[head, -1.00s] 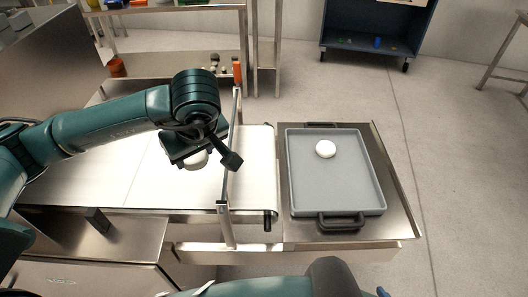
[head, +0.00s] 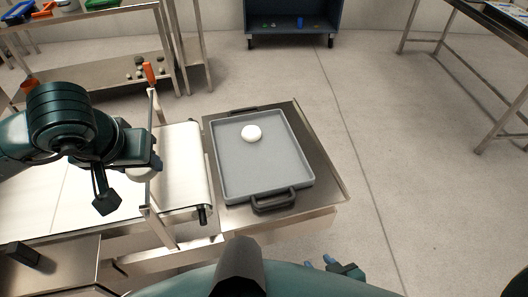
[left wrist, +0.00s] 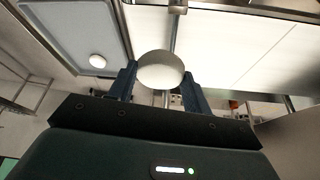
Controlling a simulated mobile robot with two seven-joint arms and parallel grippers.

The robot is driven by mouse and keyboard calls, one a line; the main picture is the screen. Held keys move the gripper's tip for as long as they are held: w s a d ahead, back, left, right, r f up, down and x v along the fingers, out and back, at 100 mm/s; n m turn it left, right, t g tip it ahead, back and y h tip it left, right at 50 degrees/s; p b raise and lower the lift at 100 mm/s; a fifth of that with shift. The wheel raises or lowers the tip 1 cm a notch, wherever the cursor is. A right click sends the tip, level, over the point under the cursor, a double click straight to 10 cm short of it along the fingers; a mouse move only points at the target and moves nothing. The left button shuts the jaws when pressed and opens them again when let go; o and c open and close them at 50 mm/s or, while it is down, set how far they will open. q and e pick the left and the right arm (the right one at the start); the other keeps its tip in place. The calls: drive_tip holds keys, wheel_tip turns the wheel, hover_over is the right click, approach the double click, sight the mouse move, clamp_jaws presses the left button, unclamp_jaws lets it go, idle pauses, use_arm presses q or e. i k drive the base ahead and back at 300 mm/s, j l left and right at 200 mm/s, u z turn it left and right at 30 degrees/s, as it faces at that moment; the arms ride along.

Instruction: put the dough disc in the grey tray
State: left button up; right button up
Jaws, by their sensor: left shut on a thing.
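A round white dough disc (left wrist: 160,70) sits between the two fingers of my left gripper (left wrist: 157,90) in the left wrist view. In the head view my left gripper (head: 148,168) is above the belt side, left of the grey tray, and the held disc (head: 140,176) shows partly below it. The grey tray (head: 235,185) lies flat on a steel table, with black handles. Another white disc (head: 251,133) lies inside it, towards its far side. My right gripper (head: 322,264) is at the bottom of the head view, empty, with a gap between its fingertips.
A white conveyor belt (head: 185,165) ends just left of the tray. A metal frame with an orange-topped post (head: 150,73) crosses the belt near my left gripper. A blue cabinet (head: 292,22) stands at the back. The floor right of the tray is clear.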

sight(260, 161)
drive_tip(key=l+u, duration=0.2)
drive_tip(key=l, duration=0.7)
drive_tip(key=i+l+u, duration=0.1)
drive_tip(key=l, duration=0.2)
drive_tip(key=i+l+u, duration=0.2)
drive_tip(key=l, duration=0.4)
drive_tip(key=i+l+u, duration=0.2)
drive_tip(key=i+l, duration=0.25)
